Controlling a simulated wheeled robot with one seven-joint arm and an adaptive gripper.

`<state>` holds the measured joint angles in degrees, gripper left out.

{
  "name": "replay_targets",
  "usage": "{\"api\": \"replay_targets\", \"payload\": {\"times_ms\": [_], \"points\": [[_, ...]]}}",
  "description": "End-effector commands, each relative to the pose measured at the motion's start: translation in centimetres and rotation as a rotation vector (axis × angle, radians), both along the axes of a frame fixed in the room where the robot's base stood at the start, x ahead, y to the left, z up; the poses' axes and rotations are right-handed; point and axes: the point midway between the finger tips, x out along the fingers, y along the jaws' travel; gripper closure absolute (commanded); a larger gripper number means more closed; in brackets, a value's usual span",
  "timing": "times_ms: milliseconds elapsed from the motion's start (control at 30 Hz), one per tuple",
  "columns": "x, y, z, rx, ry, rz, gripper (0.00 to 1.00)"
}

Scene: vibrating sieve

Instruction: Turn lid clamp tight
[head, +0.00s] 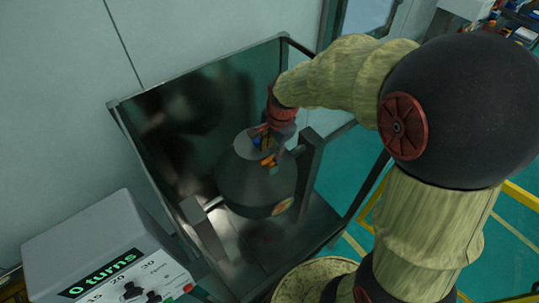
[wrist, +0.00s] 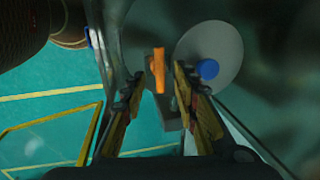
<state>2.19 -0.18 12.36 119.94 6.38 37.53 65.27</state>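The dark drum-shaped sieve (head: 250,190) stands inside a framed enclosure, with a grey round lid (head: 243,146) on top. The lid also shows in the wrist view (wrist: 213,45), with a blue knob (wrist: 207,69) on it. An orange bar (wrist: 158,68), apparently the clamp's handle, stands just left of the lid in the wrist view. My gripper (wrist: 157,88) is open, and the bar appears between and beyond its fingertips. I cannot tell whether they touch it. In the head view my gripper (head: 268,135) is over the lid and partly hides the clamp.
A grey control box (head: 100,245) reading "0 turns" stands at the lower left. Dark metal posts (head: 311,160) rise close beside the sieve. The enclosure's frame (head: 375,185) runs near my arm.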

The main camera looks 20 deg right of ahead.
Motion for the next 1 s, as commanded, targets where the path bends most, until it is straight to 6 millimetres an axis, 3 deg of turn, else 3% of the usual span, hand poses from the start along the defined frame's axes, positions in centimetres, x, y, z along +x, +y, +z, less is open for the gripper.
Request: {"api": "replay_targets", "payload": {"times_ms": [133, 333, 667, 1000], "points": [[0.4, 0.2, -2.3, 0.0, 0.003, 0.001, 0.7], [0.8, 0.3, -4.0, -0.001, 0.0, 0.003, 0.7], [0.8, 0.3, -4.3, -0.001, -0.001, 0.003, 0.71], [0.8, 0.3, -4.2, -0.001, -0.001, 0.003, 0.9]]}}
